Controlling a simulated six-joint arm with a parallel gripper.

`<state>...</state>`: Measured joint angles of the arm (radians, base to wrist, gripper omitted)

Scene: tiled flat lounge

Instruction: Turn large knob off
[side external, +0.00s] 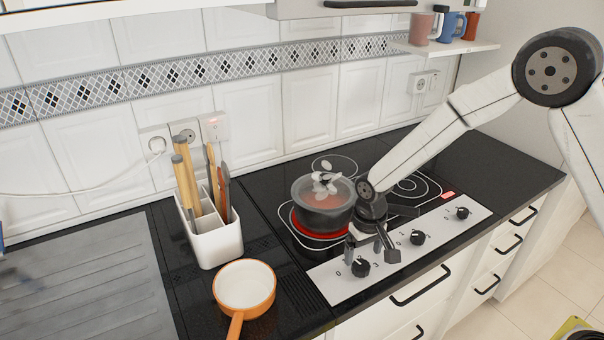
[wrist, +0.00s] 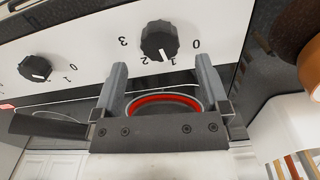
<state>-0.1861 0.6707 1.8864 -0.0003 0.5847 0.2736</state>
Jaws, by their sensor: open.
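The control panel (side external: 400,247) is a light strip along the front of the black cooktop, with several black knobs. The knob nearest the left end (side external: 361,267) stands by my gripper (side external: 370,252). In the wrist view this knob (wrist: 159,40) lies just ahead of my fingertips (wrist: 161,66), roughly centred between them. Its white mark points between 1 and 2, away from 0. My gripper is open and empty, and its fingers appear apart from the knob. A second knob (wrist: 35,68) shows to the left in the wrist view.
A lidded dark pot (side external: 323,205) sits on a glowing red burner (side external: 303,230) behind the panel. An orange-handled pan (side external: 244,288) and a white utensil holder (side external: 217,240) stand to the left. Two more knobs (side external: 417,237) (side external: 463,213) are to the right.

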